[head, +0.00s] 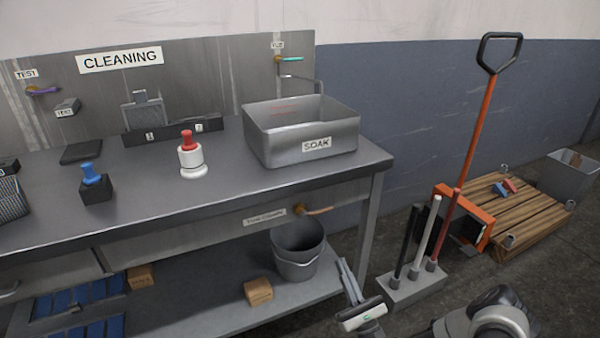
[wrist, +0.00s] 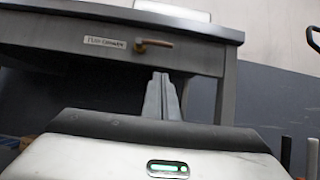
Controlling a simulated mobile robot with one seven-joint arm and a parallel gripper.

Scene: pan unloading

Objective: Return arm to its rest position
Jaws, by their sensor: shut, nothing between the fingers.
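My gripper (head: 348,278) is at the lower middle of the head view, in front of the bench's right end and lower than its top. Its two fingers are together with nothing between them. The fingertips appear clear of the bench, though the exact gap cannot be told. Part of my arm shows at the bottom right of the head view.
The steel bench (head: 245,190) carries a SOAK basin (head: 300,140), a red-topped white piece (head: 192,158) and a blue-topped block (head: 95,185). A bucket (head: 298,255) stands on the lower shelf. A holder with upright handles (head: 412,288) and a wooden pallet (head: 525,215) stand right.

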